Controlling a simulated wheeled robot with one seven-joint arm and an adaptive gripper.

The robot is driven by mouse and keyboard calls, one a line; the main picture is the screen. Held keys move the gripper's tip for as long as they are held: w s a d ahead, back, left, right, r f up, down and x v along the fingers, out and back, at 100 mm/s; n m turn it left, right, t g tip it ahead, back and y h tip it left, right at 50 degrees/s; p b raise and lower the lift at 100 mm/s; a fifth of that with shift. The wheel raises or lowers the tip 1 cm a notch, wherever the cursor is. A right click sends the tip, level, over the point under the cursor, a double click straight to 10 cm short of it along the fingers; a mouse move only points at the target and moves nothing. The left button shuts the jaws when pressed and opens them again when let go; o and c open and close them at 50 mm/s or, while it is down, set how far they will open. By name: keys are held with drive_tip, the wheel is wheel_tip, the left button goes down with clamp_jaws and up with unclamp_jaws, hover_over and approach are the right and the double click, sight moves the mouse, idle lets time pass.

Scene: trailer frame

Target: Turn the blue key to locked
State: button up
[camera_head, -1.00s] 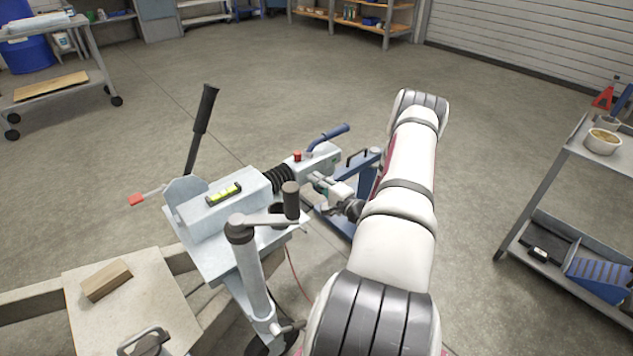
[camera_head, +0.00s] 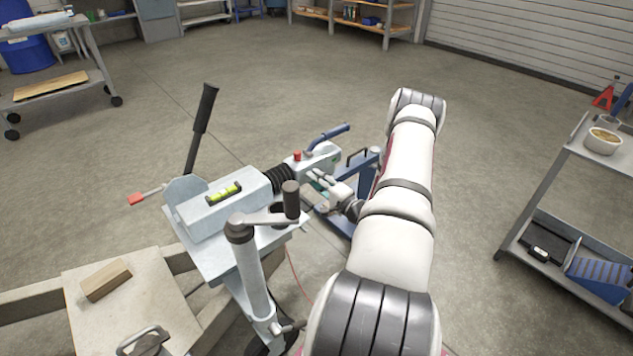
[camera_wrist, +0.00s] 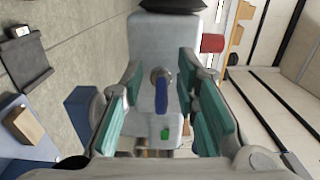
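The blue key (camera_wrist: 161,96) sits in a round metal lock on the grey coupling head (camera_wrist: 165,38). In the wrist view its blue grip points down the picture, toward a small green mark (camera_wrist: 164,134). My gripper (camera_wrist: 160,84) is open, with one teal-padded finger on each side of the key. A gap shows between the key and each pad, so I see no contact. In the head view my gripper (camera_head: 328,184) is beside the coupling head (camera_head: 318,160); the key cannot be made out there.
A blue handle (camera_head: 328,136) and a red knob (camera_head: 297,156) stand on top of the coupling. A jockey wheel crank (camera_head: 268,215) and a black brake lever (camera_head: 202,125) rise nearby. A grey cart (camera_head: 565,190) stands at the right.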

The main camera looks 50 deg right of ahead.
drive_tip(key=v, duration=1.2)
idle(0.5)
